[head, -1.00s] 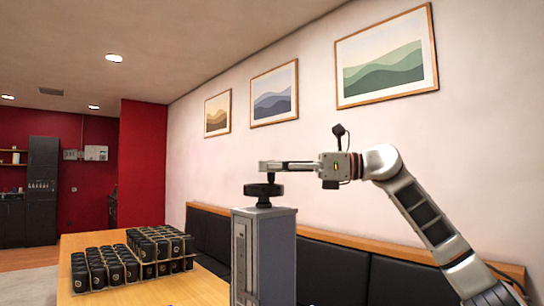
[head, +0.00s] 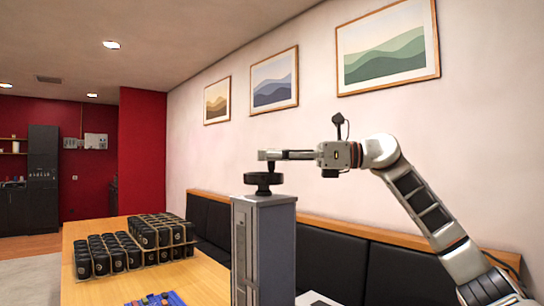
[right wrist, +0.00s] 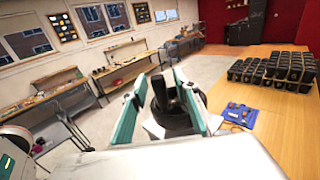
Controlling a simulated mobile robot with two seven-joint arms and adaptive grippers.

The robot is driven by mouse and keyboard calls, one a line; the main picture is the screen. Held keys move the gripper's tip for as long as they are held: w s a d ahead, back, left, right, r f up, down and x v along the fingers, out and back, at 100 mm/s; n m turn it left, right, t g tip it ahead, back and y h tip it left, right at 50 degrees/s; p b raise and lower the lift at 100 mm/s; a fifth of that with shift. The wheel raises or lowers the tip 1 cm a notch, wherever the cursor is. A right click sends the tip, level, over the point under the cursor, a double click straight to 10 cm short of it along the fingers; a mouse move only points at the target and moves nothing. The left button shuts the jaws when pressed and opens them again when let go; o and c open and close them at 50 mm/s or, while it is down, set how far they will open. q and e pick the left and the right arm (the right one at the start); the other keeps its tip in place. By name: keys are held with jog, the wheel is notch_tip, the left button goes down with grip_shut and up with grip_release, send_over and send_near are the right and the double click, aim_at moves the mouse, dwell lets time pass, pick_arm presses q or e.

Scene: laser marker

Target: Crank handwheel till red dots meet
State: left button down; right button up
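My right gripper (head: 268,156) is just above the wheel, coming in level from the right. In the right wrist view the wheel (right wrist: 172,124) lies below the two teal-padded fingers (right wrist: 160,84). A dark upright handle (right wrist: 159,92) stands between the fingers, which are apart; I see no clear grip on it. No red dots can be made out. My left gripper is not in view.
A wooden table (head: 85,240) at the left carries trays of black cups (head: 130,252). A blue mat with small tools (right wrist: 240,115) lies on it near the wheel. A black-cushioned bench (head: 335,255) runs along the wall behind the column.

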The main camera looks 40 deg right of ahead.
jog(key=v, duration=1.2)
jog(key=shift+s, duration=0.1)
